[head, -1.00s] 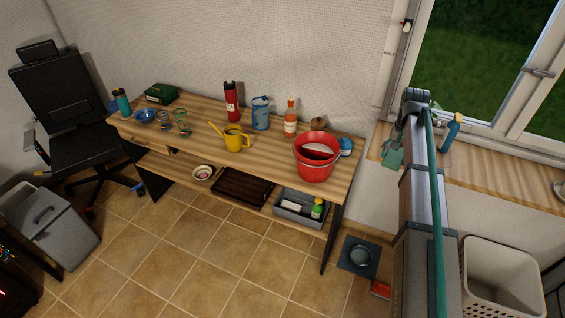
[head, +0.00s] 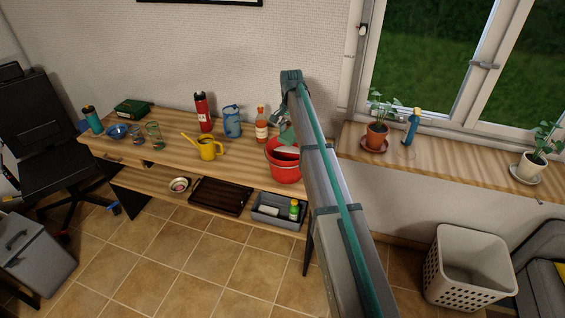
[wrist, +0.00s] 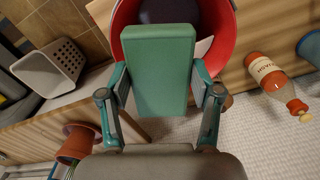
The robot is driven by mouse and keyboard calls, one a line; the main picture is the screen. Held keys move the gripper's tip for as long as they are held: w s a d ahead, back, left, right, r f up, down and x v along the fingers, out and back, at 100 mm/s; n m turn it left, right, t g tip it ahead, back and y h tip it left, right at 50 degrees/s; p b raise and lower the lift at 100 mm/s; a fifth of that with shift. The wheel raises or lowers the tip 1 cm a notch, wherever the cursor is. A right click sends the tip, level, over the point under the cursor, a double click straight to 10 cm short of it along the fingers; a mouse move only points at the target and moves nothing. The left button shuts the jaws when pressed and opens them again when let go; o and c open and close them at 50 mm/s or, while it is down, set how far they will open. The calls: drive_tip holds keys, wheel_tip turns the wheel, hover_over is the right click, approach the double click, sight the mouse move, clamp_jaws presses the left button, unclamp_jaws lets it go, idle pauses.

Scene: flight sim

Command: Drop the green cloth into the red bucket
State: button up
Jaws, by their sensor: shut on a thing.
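The green cloth (wrist: 160,70) looks like a folded rectangular pad in the wrist view. My gripper (wrist: 161,85) is shut on it, with a finger at each side. In the head view, my gripper (head: 281,118) is at the right end of the desk, and part of the cloth (head: 288,136) shows just above the red bucket (head: 283,172). The bucket stands upright on the desk, partly hidden by my arm. In the wrist view, its red rim (wrist: 222,35) lies behind the cloth, with something pale inside. The gap between cloth and bucket is hard to judge.
An orange-brown bottle (head: 261,128) stands close left of the bucket. A potted plant (head: 376,136) sits on the windowsill at right. A white basket (head: 470,270) stands on the floor.

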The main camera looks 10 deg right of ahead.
drive_tip(key=shift+f+b, duration=1.3)
drive_tip(key=shift+f, duration=1.55)
drive_tip(key=o, duration=1.2)
drive_tip(key=shift+r, duration=0.1)
wheel_tip(320, 180, up, 12)
drive_tip(key=shift+f, duration=0.1)
